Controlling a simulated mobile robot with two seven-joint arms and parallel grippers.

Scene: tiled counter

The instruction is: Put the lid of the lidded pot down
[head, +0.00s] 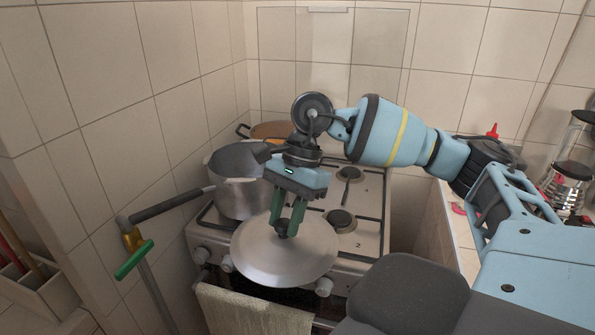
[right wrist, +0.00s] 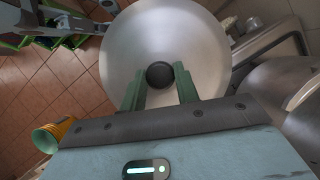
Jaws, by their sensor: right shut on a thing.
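The lid (head: 285,258) is a round, shiny metal disc with a dark knob. My right gripper (head: 286,226) points down and is shut on the knob; the right wrist view shows the knob (right wrist: 160,75) between its green fingers. The lid appears roughly level over the stove's front part, overlapping the front edge in the picture. I cannot tell the gap beneath it. The metal pot (head: 238,200) stands uncovered on the left of the stove, behind and left of the lid. My left gripper is not in view.
The white stove (head: 372,215) has bare burners right of the pot. An orange-brown pan (head: 268,131) stands behind it. A towel (head: 255,310) hangs in front. A pipe with a green handle (head: 134,260) is at left. A counter with a glass carafe (head: 568,185) is at right.

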